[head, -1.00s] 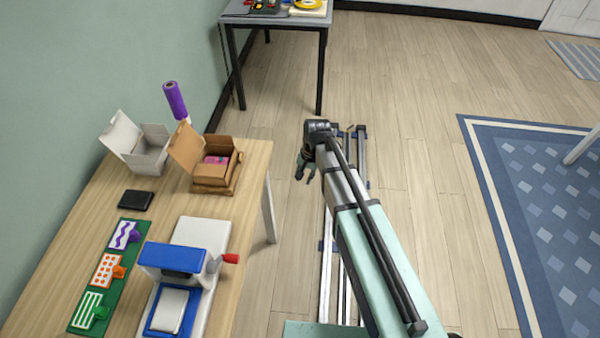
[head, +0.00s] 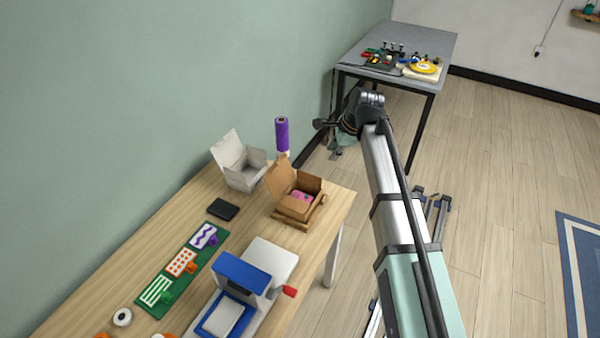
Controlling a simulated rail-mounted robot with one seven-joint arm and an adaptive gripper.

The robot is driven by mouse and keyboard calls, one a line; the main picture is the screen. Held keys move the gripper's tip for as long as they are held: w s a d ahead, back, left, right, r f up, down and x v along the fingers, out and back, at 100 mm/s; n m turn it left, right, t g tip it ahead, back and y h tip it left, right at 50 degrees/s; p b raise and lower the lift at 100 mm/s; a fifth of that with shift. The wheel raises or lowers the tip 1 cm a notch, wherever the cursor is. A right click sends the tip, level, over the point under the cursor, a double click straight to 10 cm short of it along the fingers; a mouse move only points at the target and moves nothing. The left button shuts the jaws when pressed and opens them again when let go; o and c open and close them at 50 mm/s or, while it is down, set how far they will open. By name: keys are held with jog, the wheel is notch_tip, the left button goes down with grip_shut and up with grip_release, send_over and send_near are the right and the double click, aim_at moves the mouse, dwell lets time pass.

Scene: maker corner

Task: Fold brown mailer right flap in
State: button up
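The brown mailer (head: 296,209) stands at the far right corner of the wooden table in the head view. Its lid is raised at the left, and a pink item (head: 300,196) lies inside. A brown flap (head: 316,207) shows at its right side; its exact angle is too small to tell. My gripper (head: 337,152) is beyond the table's far right corner, above and apart from the mailer.
A white open box (head: 243,178) and a purple roll (head: 282,135) stand near the mailer. A black pad (head: 222,209), a green stamp strip (head: 180,268) and a blue-and-white press (head: 243,290) with a red handle share the wooden table (head: 120,268). A grey table (head: 425,45) stands behind.

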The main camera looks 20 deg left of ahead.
jog(key=a+r+m, duration=0.1)
jog(key=m, duration=0.1)
jog(key=m+p, duration=0.5)
send_near(309, 174)
jog(key=x, duration=1)
grip_shut()
